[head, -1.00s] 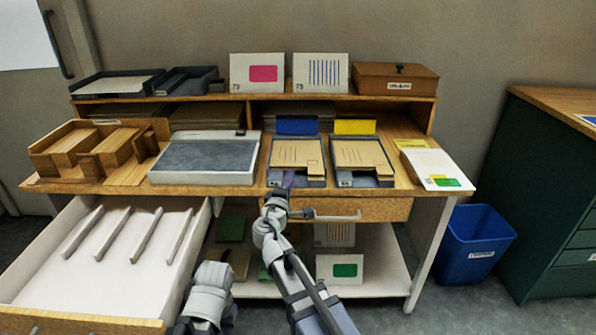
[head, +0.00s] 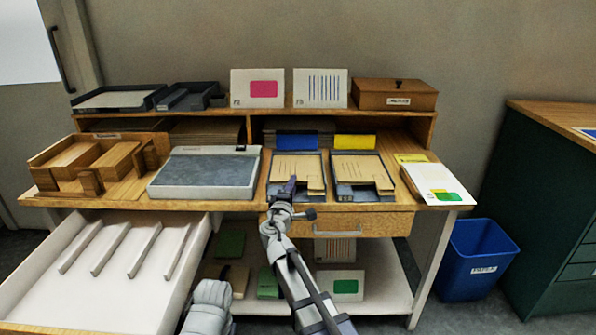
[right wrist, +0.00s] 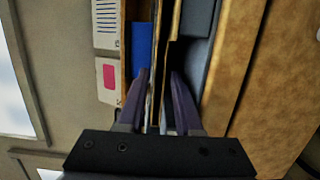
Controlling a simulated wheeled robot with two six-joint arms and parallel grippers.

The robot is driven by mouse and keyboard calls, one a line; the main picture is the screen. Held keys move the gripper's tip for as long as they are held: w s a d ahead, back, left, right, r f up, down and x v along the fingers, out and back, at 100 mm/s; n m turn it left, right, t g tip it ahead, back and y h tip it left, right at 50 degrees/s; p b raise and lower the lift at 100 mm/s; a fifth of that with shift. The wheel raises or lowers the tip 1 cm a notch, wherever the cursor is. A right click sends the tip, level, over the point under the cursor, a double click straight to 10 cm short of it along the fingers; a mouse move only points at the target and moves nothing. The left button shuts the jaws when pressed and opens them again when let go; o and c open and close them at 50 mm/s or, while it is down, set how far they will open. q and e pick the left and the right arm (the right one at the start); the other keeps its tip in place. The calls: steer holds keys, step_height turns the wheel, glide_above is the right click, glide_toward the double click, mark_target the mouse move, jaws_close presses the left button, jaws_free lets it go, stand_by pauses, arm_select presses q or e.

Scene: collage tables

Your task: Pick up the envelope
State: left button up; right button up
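Tan envelopes lie in two dark trays on the desk: one stack (head: 298,167) in the tray with the blue card (head: 297,142), another (head: 362,170) in the tray with the yellow card (head: 355,142). My right gripper (head: 290,184) is at the front of the blue-card tray, over the near part of its stack. In the right wrist view its purple fingers (right wrist: 160,88) stand apart, with thin tan edges seen edge-on between them. I cannot tell whether they touch these. My left gripper is not in view.
A wooden organiser (head: 105,165) and a grey-topped box (head: 207,172) stand left of the trays. A white booklet (head: 437,184) lies at the right. An open white drawer (head: 115,255) juts out front left. A blue bin (head: 475,260) stands on the floor.

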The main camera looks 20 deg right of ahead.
mark_target(296, 173)
steer(key=x, duration=0.3)
steer(key=shift+s+a, duration=0.1)
jaws_close()
